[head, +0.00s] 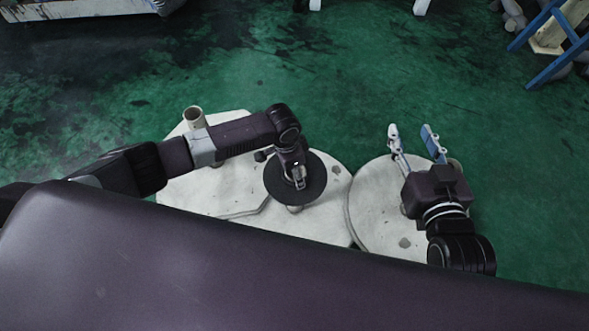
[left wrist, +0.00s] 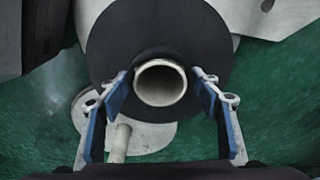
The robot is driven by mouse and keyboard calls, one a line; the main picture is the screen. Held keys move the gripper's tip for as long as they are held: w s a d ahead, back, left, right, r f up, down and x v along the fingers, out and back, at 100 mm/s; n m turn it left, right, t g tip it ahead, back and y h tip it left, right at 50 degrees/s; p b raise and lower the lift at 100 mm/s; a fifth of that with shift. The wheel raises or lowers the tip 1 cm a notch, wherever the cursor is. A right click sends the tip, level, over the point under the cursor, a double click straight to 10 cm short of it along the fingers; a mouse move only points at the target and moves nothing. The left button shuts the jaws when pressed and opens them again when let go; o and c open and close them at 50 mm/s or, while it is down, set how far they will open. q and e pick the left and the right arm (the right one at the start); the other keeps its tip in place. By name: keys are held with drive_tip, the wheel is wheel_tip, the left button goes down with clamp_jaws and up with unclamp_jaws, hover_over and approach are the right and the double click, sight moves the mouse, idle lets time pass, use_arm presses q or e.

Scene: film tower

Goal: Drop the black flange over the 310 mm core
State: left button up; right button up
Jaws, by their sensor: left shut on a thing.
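The black flange (head: 312,192) is a flat black disc, held level by my left gripper (head: 297,180) above the pale round tables. In the left wrist view the flange (left wrist: 110,40) fills the top middle, and the fingers close in from both sides of its centre. A cream tube's round end (left wrist: 160,83) shows in the centre of the flange; I cannot tell how far the flange is down over it. In the head view, part of a pale tube (head: 294,208) shows just under the disc's near edge. My right gripper (head: 411,130) is open and empty.
Another cream tube (head: 194,117) stands upright at the left of the pale table (head: 225,190). A second round table (head: 375,190) lies under my right gripper. A blue frame (head: 548,40) stands far right.

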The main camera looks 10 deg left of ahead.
use_arm(q)
drive_tip(key=o, duration=1.4)
drive_tip(key=shift+c, duration=0.2)
wheel_tip(320, 180, up, 12)
drive_tip(key=a, duration=0.1)
drive_tip(key=shift+s, duration=0.4)
drive_tip(key=shift+f, duration=0.1)
